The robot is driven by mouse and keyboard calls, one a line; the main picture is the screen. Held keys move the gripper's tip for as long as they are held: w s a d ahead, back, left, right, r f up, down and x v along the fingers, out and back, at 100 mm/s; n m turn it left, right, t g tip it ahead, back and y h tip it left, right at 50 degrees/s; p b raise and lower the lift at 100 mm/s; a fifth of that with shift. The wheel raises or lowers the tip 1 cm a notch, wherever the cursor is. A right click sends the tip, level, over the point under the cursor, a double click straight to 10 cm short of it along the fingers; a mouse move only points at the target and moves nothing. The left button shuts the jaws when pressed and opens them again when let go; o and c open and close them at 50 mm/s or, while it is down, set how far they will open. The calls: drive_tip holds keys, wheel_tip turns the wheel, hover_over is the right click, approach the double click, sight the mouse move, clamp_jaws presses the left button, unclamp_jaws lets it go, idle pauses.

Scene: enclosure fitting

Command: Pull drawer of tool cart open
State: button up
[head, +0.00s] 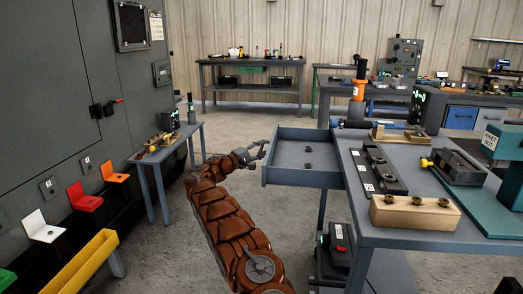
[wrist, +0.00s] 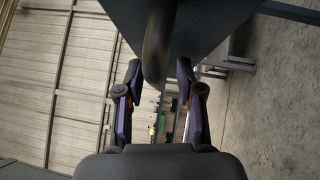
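The tool cart (head: 395,238) is a grey bench on the right in the head view. Its grey drawer (head: 300,178) stands out from the cart's left side, with its open top showing two small dark items inside. My gripper (head: 260,150) is at the drawer's left end, near its front. In the wrist view, the two fingers of my gripper (wrist: 160,100) are spread apart. A dark rounded handle (wrist: 157,50) under the drawer's grey face (wrist: 205,22) lies between and beyond them, with gaps on both sides. I cannot tell whether a finger touches it.
The cart top carries a dark block (head: 375,168), a tan block with holes (head: 415,212) and a teal press (head: 505,150). A small side table (head: 180,140) and a dark cabinet wall (head: 80,80) stand left. The concrete floor behind my arm is clear.

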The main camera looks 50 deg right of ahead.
drive_tip(key=v, duration=1.2)
idle(0.6)
drive_tip(key=s+a+r+y+p, duration=0.7)
drive_tip(key=s+a+r+p, duration=0.55)
drive_tip(key=s+r, duration=0.45)
drive_tip(key=s+a+r+t+y+p, duration=0.1)
drive_tip(key=s+a+y+p, duration=0.3)
drive_tip(key=s+a, duration=0.4)
drive_tip(key=s+a+r+n+t+y+p, duration=0.1)
drive_tip(key=s+a+y+p, duration=0.3)
drive_tip(key=s+a, duration=0.5)
drive_tip(key=s+a+r+t+y+p, duration=0.1)
drive_tip(key=s+a+r+y+p, duration=0.2)
drive_tip(key=a, duration=1.9)
drive_tip(key=s+y+p, duration=0.1)
drive_tip(key=s+p, duration=0.3)
drive_tip(key=s, duration=0.2)
drive_tip(key=shift+s+r+n+p, duration=0.15)
drive_tip(key=shift+r+n+p, duration=0.15)
drive_tip(key=shift+r+p, duration=0.05)
drive_tip(key=shift+a, duration=0.1)
